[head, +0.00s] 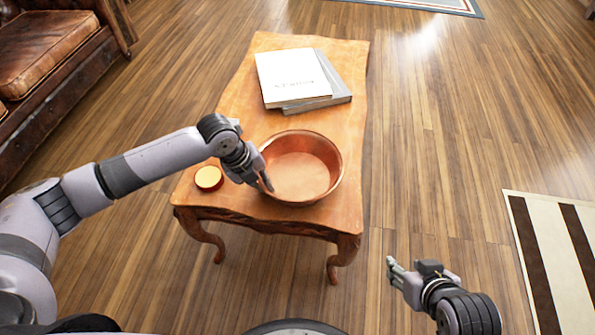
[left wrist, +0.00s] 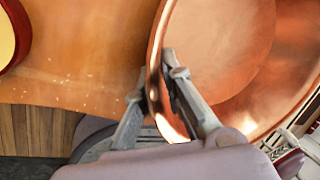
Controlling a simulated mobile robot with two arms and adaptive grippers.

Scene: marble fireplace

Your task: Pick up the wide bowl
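The wide bowl (head: 305,172) is a shiny copper bowl standing upright near the front end of the wooden table (head: 240,100). My left gripper (head: 267,184) is at the bowl's left rim. In the left wrist view, the fingers of my left gripper (left wrist: 155,82) straddle the wall of the wide bowl (left wrist: 225,45), one inside and one outside, and close in on it at the tips. The bowl appears to rest on the table. My right gripper (head: 391,271) is low at the right, clear of the table and holding nothing visible; its finger opening is too small to judge.
A small round yellow-topped item (head: 209,178) sits on the table left of the bowl. Two stacked books (head: 293,77) lie behind the bowl. A brown leather sofa (head: 45,50) is at far left, a striped rug (head: 550,255) at right. The floor between is clear.

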